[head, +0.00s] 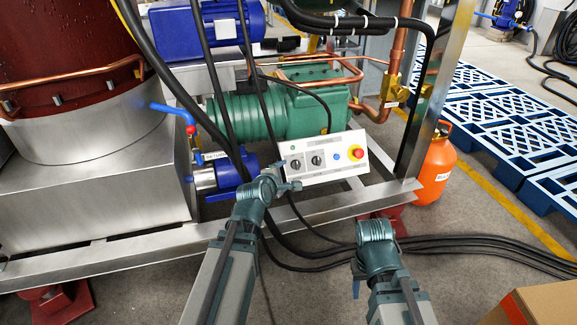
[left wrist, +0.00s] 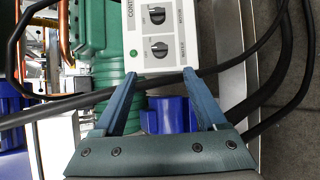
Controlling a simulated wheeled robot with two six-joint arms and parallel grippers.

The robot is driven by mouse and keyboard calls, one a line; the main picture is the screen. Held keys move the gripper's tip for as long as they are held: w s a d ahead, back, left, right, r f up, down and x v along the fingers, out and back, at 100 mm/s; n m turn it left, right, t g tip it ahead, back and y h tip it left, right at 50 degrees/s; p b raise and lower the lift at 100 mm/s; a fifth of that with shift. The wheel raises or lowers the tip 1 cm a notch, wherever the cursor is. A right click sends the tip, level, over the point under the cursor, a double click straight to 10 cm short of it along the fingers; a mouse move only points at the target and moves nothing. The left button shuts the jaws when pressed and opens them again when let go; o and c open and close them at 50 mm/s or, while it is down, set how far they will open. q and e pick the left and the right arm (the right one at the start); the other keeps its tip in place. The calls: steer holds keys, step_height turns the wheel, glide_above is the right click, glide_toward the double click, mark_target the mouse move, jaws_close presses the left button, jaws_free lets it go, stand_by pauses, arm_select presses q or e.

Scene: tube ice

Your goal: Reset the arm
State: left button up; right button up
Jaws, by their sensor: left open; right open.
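A white control box (head: 322,172) with two black knobs, a blue button and a red emergency button on yellow is mounted on the machine frame. My left gripper (head: 287,187) is at the box's lower left corner. In the left wrist view, its two teal fingers (left wrist: 160,74) are spread and empty. The control box (left wrist: 176,48) and a black knob (left wrist: 159,49) lie just beyond the fingertips; I cannot tell whether they touch the box. My right gripper (head: 357,284) is below and right of the box, mostly hidden by its own wrist, with nothing seen in it.
A steel frame rail (head: 320,211) runs below the box. Black cables (head: 460,243) cross the floor to the right. An orange gas cylinder (head: 434,170) stands right of the frame, near blue pallets (head: 510,115). A cardboard box (head: 545,304) is at the lower right.

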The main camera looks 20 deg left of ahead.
arm_select(q)
steer(key=shift+s+r, duration=0.15)
steer(key=shift+s, duration=0.2)
steer(key=s+d+f+m+g+h+p, duration=0.1)
steer(key=s+d+f+m+g+p, duration=0.2)
steer(key=d+m, duration=0.35)
steer(key=s+d+f+m+g+h+p, duration=0.1)
steer(key=s+d+m+g+p, duration=0.1)
steer(key=s+d+m+g, duration=0.35)
steer(key=s+d+m+g+y+p, duration=0.2)
steer(key=s+d+m, duration=0.1)
steer(key=s+m, duration=0.4)
steer(key=s+d+m+g+y+p, duration=0.2)
steer(key=s+d+m+g, duration=0.1)
steer(key=s+m, duration=0.35)
step_height(320, 180, up, 38)
steer(key=p, duration=3.7)
steer(key=shift+s+a+r, duration=0.2)
steer(key=shift+s+a, duration=0.05)
steer(key=shift+s, duration=0.15)
